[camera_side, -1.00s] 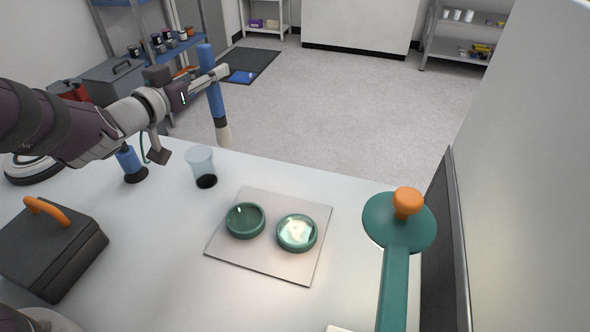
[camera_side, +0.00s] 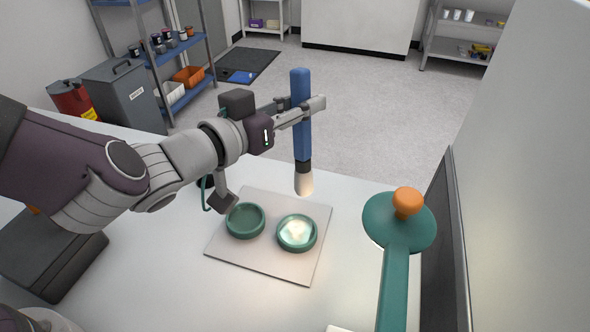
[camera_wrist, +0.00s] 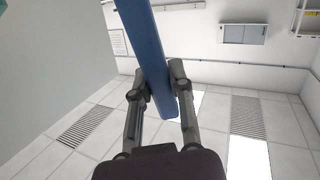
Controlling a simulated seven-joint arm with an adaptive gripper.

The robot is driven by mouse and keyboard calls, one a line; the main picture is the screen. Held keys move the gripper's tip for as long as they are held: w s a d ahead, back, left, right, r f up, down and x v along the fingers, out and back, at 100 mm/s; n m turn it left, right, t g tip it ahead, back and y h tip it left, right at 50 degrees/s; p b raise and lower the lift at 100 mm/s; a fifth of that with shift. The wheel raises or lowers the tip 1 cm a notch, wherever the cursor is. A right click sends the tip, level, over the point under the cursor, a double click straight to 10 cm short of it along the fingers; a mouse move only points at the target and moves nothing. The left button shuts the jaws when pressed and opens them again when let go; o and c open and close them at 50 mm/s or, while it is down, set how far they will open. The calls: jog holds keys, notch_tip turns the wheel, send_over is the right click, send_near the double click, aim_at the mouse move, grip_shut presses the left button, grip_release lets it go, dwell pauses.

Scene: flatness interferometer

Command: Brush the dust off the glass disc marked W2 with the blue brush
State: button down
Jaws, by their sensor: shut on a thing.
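The blue brush (camera_side: 301,135) is upright, its pale bristles pointing down, in the air above the far part of the plate in the side view. My gripper (camera_side: 302,108) is shut on its handle. The blue handle (camera_wrist: 151,50) also shows between the fingers in the wrist view (camera_wrist: 160,92). Two green-rimmed round holders stand on a square pale plate (camera_side: 265,261). The right one (camera_side: 297,233) holds a bright disc with a pale patch on it; the left one (camera_side: 245,220) looks dark inside. The bristles are apart from both. No W2 marking is readable.
A green arm with a round head (camera_side: 398,222) and an orange knob (camera_side: 408,202) stands right of the plate. A dark case (camera_side: 55,262) is at the left, partly behind my arm. A dark panel (camera_side: 438,245) borders the table's right side.

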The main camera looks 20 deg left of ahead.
aim_at(300, 155)
jog(key=shift+f, duration=3.85)
jog(key=v, duration=0.3)
jog(key=shift+s+f, duration=0.15)
jog(key=shift+s, duration=0.15)
jog(key=shift+r, duration=0.5)
jog(key=shift+w, duration=0.1)
